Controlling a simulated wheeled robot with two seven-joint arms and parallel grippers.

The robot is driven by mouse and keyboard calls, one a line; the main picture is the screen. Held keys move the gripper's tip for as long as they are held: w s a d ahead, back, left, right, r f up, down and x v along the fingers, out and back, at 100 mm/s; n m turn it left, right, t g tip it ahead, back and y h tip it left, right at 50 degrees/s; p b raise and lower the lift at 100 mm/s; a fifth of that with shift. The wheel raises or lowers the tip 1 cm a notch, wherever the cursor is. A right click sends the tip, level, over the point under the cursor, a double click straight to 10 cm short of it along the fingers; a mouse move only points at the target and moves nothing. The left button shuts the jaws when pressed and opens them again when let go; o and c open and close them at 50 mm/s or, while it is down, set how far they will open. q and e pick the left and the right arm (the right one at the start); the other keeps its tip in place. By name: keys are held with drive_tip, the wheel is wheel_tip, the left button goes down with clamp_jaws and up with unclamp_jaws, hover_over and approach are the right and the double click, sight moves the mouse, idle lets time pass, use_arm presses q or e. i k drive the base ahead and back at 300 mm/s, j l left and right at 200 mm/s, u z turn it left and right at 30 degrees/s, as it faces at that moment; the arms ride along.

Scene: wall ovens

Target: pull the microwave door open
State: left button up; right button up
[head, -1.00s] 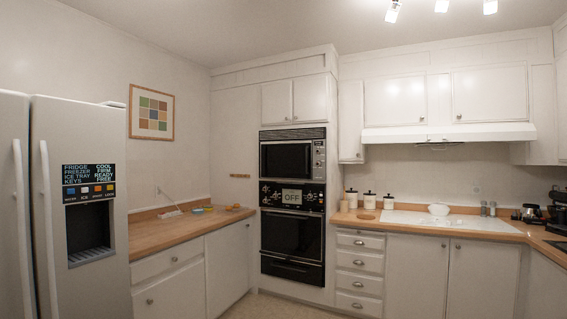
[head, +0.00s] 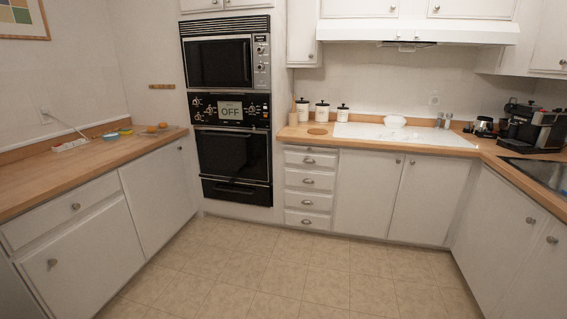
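The microwave (head: 226,20) is built into a tall white cabinet, above a black wall oven. Its door (head: 219,62) is a dark window in a silver frame and looks shut. A control panel with knobs (head: 262,60) is on its right side. Neither of my grippers shows in the head view, so their distance from the door cannot be seen.
The wall oven (head: 233,155) below has an "OFF" display. A wooden counter (head: 60,179) with small items is on the left. Drawers (head: 308,180) and another counter with canisters are on the right. The tiled floor (head: 245,265) in front is clear.

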sight(224, 62)
drive_tip(key=i, duration=3)
